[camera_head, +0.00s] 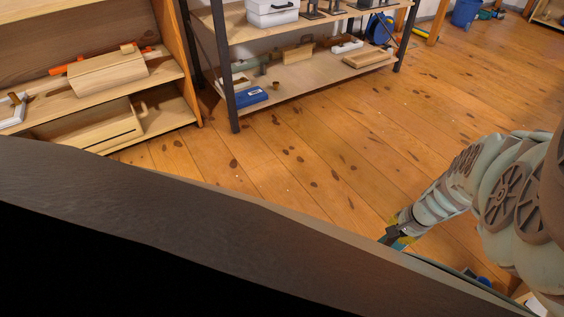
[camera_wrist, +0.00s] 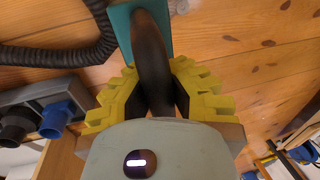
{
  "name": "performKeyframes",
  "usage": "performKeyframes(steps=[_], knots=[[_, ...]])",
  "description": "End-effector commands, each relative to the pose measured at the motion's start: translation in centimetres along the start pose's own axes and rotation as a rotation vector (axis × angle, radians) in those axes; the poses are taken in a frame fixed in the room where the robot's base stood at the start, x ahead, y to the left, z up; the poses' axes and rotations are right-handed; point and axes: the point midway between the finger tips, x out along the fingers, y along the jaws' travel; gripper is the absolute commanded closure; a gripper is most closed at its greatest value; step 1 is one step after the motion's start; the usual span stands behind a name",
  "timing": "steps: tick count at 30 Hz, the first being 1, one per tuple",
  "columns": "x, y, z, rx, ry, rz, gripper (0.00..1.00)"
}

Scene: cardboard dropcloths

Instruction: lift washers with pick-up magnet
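My gripper (camera_wrist: 155,80) has yellow ridged fingers, and they close from both sides on a dark curved handle. The handle rises from a teal block (camera_wrist: 122,28), which I take to be the pick-up magnet. In the head view my gripper (camera_head: 402,236) is at the lower right, just beyond a large dark edge, with a small dark and teal part of the held tool at its tip. The underside of the block is hidden. I cannot make out any washers in either view.
A dark broad surface (camera_head: 180,205) fills the lower left of the head view. Wooden shelves (camera_head: 185,85) and a metal-framed rack (camera_head: 300,92) stand beyond open plank floor (camera_head: 300,160). In the wrist view, a black hose (camera_wrist: 60,55) and blue cylinder (camera_wrist: 58,118) lie left.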

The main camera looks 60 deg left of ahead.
Motion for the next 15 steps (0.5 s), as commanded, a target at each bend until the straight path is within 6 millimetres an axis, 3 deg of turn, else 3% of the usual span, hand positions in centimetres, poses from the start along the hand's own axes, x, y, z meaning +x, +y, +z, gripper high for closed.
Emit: performKeyframes(steps=[1,4,15], knots=[[1.5,0.5,0.3,-0.001,-0.001,-0.001,1.00],[2.5,1.0,0.8,-0.003,-0.002,-0.001,1.00],[2.8,1.3,0.9,-0.006,0.001,-0.002,1.00]])
